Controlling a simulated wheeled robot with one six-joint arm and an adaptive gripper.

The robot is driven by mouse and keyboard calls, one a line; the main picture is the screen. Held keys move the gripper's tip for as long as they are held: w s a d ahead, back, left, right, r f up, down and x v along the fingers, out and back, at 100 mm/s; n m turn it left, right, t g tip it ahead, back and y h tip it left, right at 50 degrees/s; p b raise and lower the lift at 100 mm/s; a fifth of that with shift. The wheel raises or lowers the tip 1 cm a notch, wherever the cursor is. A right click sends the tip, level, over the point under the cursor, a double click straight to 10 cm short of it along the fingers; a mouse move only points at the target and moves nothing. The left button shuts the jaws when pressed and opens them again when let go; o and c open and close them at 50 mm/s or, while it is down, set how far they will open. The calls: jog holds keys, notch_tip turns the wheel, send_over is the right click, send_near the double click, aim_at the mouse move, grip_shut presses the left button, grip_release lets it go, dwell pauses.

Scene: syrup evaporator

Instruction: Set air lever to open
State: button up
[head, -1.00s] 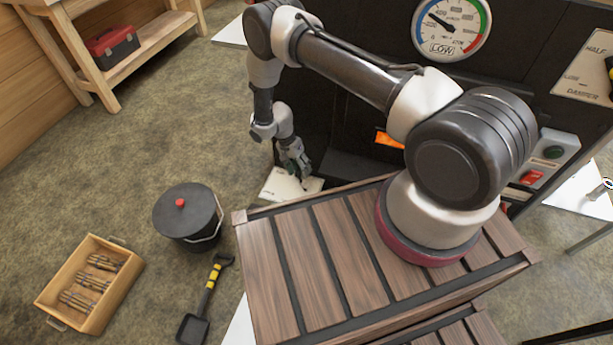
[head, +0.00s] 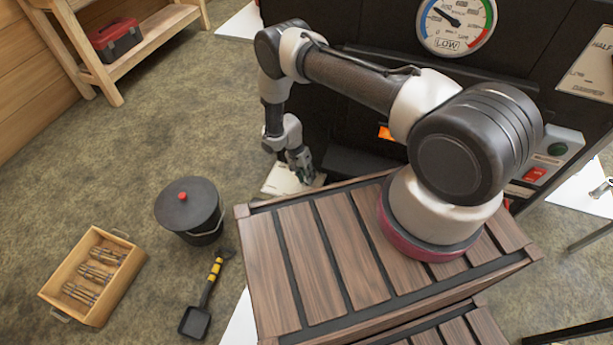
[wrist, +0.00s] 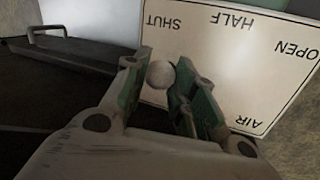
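The air lever's round, pale knob (wrist: 160,74) sits between the two green-padded fingers of my gripper (wrist: 163,80) in the wrist view. The left pad looks close to or against it; I cannot tell whether both pads press on it. The white air plate (wrist: 235,50) behind appears upside down, with the words SHUT, HALF, OPEN and AIR. The knob is near the SHUT end of the plate, and OPEN is at the far right. The lever's shaft is hidden. In the head view my gripper (head: 305,178) is low beside the plate (head: 280,181).
The dark evaporator front (head: 345,110) stands behind my arm, with a gauge (head: 456,22) and an orange glow (head: 384,133). A dark tray with a handle (wrist: 75,60) lies left of my gripper. A lidded bucket (head: 188,207), shovel (head: 204,300) and wooden crate (head: 128,278) stand on the floor.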

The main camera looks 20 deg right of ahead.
grip_shut()
jog(key=shift+a, duration=0.15)
jog(key=a+m, duration=0.2)
jog(key=m, duration=0.1)
jog(key=a+m+y, duration=0.1)
jog(key=shift+w+g, duration=0.25)
jog(key=shift+g, duration=0.15)
jog(key=shift+w+a+m+y, duration=0.25)
jog(key=shift+a+m, duration=0.25)
jog(key=shift+m, duration=0.3)
jog(key=shift+w+a+m+y, duration=0.3)
jog(key=shift+a+m, duration=0.2)
jog(key=shift+m, duration=0.3)
jog(key=shift+w+a+m+y, duration=0.25)
jog(key=shift+a+m, duration=0.25)
jog(key=shift+m, duration=0.3)
